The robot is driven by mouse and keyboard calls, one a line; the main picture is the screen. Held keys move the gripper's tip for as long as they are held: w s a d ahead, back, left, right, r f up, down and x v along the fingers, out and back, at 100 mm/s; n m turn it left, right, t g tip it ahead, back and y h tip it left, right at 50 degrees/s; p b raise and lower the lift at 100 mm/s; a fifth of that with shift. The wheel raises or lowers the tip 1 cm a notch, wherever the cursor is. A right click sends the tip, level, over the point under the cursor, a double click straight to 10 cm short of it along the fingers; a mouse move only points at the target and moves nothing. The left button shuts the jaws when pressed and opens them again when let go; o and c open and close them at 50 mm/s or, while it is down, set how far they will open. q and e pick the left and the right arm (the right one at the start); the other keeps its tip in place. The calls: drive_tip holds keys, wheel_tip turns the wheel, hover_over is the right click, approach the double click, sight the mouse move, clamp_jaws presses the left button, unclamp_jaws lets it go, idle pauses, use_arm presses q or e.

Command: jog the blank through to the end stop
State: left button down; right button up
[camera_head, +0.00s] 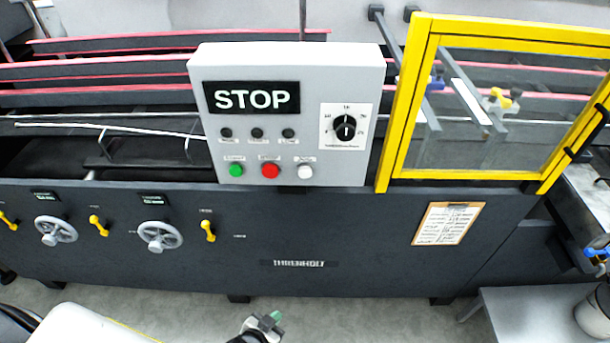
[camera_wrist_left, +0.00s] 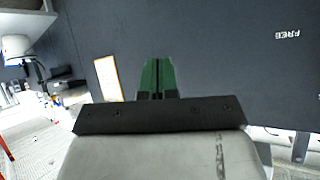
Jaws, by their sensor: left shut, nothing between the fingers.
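The grey control box (camera_head: 290,110) stands on the machine with a black display (camera_head: 252,97) reading STOP. Along its lower edge are a green button (camera_head: 236,170), a red button (camera_head: 270,171) and a white button (camera_head: 305,172). A black dial (camera_head: 345,127) is at its right. I cannot make out the blank or the end stop for certain. My left gripper (camera_head: 270,321) is low in front of the machine, well below the buttons. Its green fingertips also show in the left wrist view (camera_wrist_left: 157,75), shut and empty, facing the dark front panel. My right gripper is not in view.
A yellow-framed clear guard (camera_head: 490,110) is at the right of the box. Two handwheels (camera_head: 158,237) and several yellow levers (camera_head: 208,231) stick out from the dark front panel (camera_head: 340,230). A grey table (camera_head: 515,312) stands at the lower right. Floor is clear in the middle.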

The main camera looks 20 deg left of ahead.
sight(305, 173)
use_arm(q)
drive_tip(key=w+d+r+m+t+h, duration=0.1)
drive_tip(key=w+r+t, duration=0.25)
drive_tip(key=r, duration=0.45)
drive_tip(key=w+d+r+t+h, duration=0.1)
drive_tip(key=w+d+r+t, duration=0.1)
drive_tip(key=w+r, duration=0.5)
wheel_tip(305, 173, up, 20)
drive_tip(key=d+m+t+h+b, duration=0.1)
drive_tip(key=m+t+h, duration=0.1)
drive_tip(key=t+h, duration=0.2)
drive_tip(key=shift+s+d+t+h, duration=0.3)
drive_tip(key=shift+s+t, duration=0.15)
drive_tip(key=shift+t, duration=0.2)
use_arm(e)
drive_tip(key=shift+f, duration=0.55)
use_arm(q)
drive_tip(key=shift+w+a+f, duration=0.1)
drive_tip(key=shift+f, duration=0.05)
drive_tip(key=w+a+b, duration=0.2)
drive_tip(key=w+b, duration=0.1)
drive_tip(key=w, duration=0.5)
drive_tip(key=shift+w+a, duration=0.15)
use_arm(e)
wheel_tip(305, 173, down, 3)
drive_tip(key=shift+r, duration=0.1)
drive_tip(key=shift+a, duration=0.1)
